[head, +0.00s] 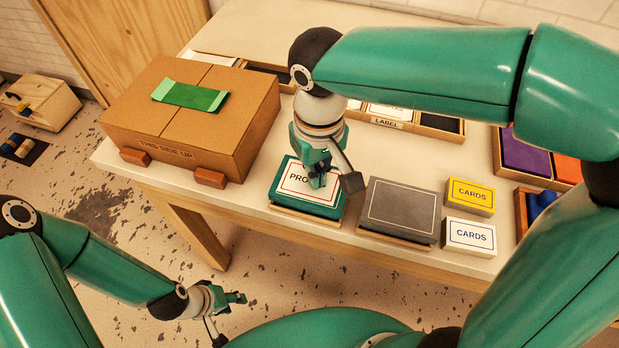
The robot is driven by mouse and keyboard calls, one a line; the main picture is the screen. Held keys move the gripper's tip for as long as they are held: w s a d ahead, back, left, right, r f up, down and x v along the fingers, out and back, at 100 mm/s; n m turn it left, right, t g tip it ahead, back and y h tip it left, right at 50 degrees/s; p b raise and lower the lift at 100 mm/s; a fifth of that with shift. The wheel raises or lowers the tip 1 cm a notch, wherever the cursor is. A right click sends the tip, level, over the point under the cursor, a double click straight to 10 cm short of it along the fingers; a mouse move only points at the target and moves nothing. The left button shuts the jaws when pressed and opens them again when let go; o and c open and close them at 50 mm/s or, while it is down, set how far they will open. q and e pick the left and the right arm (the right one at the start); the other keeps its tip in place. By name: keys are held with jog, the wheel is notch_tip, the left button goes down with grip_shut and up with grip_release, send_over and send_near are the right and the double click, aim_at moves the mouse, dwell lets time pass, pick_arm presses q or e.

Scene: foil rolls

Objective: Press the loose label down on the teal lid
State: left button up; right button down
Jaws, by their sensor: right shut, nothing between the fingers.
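The teal lid (314,208) lies on a wooden base near the table's front edge, in the middle of the head view. A white label (290,181) with a red border and dark lettering lies on its top; the lettering is partly hidden. My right gripper (318,182) is shut and empty, pointing down over the label. Its fingertips are at or just above the label; I cannot tell whether they touch. My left gripper (228,312) is low in front of the table, away from the lid. Its fingers are too small and angled to judge.
A cardboard box (225,122) with green tape stands left on the table (119,155). A grey-topped box (402,207) sits right of the lid, beside yellow (470,194) and white (470,237) card boxes. Trays of labels (388,121) and coloured pieces (526,158) lie behind.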

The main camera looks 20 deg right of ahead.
notch_tip(320, 180, up, 8)
jog(key=p, duration=0.7)
dwell(0.6)
